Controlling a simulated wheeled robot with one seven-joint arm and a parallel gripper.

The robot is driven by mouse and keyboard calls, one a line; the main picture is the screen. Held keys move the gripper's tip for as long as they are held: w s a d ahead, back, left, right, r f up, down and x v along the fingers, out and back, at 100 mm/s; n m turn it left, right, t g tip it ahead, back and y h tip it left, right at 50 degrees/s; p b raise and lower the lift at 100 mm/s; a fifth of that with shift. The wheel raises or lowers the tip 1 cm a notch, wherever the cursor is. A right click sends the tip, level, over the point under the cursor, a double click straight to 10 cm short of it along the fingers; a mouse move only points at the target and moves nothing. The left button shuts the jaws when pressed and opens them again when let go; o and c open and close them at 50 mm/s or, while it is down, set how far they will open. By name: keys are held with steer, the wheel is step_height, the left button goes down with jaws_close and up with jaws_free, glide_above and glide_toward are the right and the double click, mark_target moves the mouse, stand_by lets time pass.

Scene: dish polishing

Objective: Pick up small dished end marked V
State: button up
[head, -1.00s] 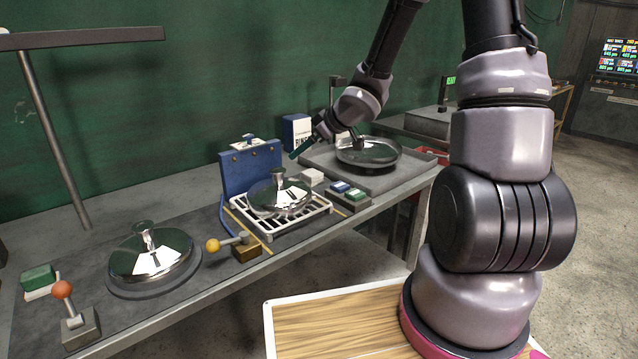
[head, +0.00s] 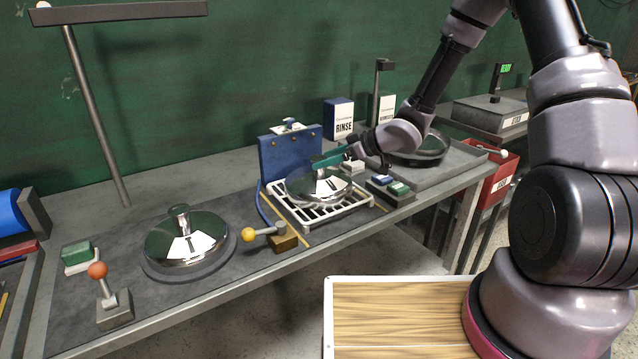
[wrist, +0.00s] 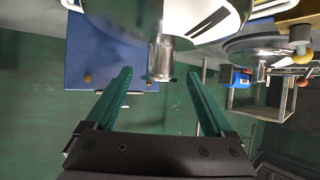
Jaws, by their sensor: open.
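A shiny domed dished end (head: 320,187) with a knob and white label sits on the white slotted rack (head: 345,208). In the wrist view its dome (wrist: 120,12) fills the top, with dark strokes on its label; I cannot read the whole mark. My gripper (head: 330,158) is open at this piece, green fingers above it. In the wrist view the knob stands just ahead of the gap between the fingertips (wrist: 162,80), not gripped.
A blue block (head: 290,150) stands behind the rack. A yellow-ball lever (head: 250,234) and an orange-ball lever (head: 98,270) stand along the front. Blue and green blocks (head: 390,186) are right of the rack, and a RINSE box (head: 338,118) is behind.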

mark_target(318, 158)
steer(key=x, duration=0.3)
steer(key=shift+a+f, duration=0.1)
steer(key=shift+f, duration=0.05)
steer(key=shift+c, duration=0.4)
jaws_close()
steer(key=shift+w+a, duration=0.1)
steer(key=shift+r, duration=0.2)
